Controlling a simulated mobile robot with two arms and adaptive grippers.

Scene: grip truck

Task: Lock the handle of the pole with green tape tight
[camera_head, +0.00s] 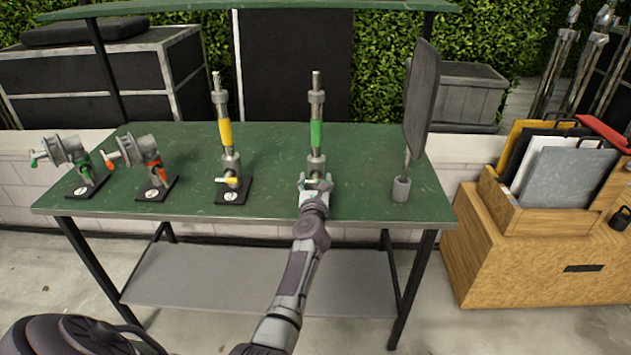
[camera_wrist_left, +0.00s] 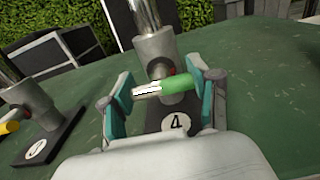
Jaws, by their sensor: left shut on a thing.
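The pole with green tape (camera_head: 316,134) stands upright on the green table, right of the middle. Its base, marked 4 (camera_wrist_left: 176,124), shows in the left wrist view. The pole's handle (camera_wrist_left: 180,85) has a green grip and a bare metal end, and lies crosswise. My left gripper (camera_head: 315,182) is at the foot of this pole. In the left wrist view its teal-padded fingers (camera_wrist_left: 160,93) stand on both sides of the handle, shut on it. In the head view the gripper hides most of the handle and base. My right gripper is not in view.
A yellow-taped pole (camera_head: 225,134) stands to the left on its own base. Two clamps, one green-handled (camera_head: 80,160) and one orange-handled (camera_head: 150,160), are farther left. A dark panel on a stand (camera_head: 421,100) is to the right. The table (camera_head: 270,150) is clear between them.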

